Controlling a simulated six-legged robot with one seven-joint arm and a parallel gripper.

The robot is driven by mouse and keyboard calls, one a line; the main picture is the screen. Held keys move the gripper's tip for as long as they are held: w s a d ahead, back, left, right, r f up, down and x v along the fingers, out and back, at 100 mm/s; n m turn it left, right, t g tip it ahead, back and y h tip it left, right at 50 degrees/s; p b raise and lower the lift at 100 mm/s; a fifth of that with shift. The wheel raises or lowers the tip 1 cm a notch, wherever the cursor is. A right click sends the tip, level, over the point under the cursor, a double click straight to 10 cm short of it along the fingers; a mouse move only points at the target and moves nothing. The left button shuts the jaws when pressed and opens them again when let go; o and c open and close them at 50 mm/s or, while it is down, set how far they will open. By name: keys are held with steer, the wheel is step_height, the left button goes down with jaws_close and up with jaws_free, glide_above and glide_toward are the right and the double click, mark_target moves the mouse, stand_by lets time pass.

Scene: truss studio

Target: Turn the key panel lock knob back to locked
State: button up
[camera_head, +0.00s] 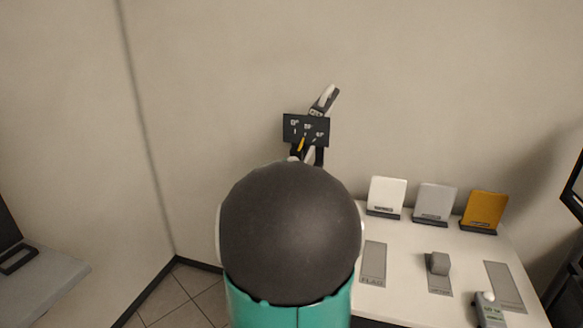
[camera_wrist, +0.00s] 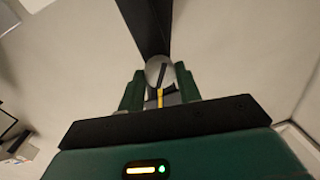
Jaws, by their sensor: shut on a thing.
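The dark key panel (camera_head: 306,125) is mounted on the wall, with small light marks on its face. A yellow pointer (camera_head: 302,144) shows low on it, tilted slightly to the right at the top. My gripper (camera_head: 307,154) is at the panel's lower edge, partly hidden behind my arm. In the wrist view my gripper (camera_wrist: 160,82) has its two dark green fingers on either side of the rounded grey knob (camera_wrist: 154,70), shut on it. A dark stripe and a yellow strip show on the knob between the fingers. The lock's marked positions are too small to read.
A white table (camera_head: 405,262) at right carries white, grey and orange upright plates, a grey block (camera_head: 438,263) and a small labelled device (camera_head: 489,310). A grey surface (camera_head: 45,282) is at left.

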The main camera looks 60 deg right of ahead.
steer(key=m+h, duration=0.1)
steer(key=m, duration=1)
steer(key=shift+f+m, duration=0.15)
steer(key=shift+m, duration=0.15)
stand_by(0.5)
steer(key=o, duration=1)
steer(key=shift+c, duration=0.2)
steer(key=v, duration=1.3)
steer(key=shift+a, duration=0.45)
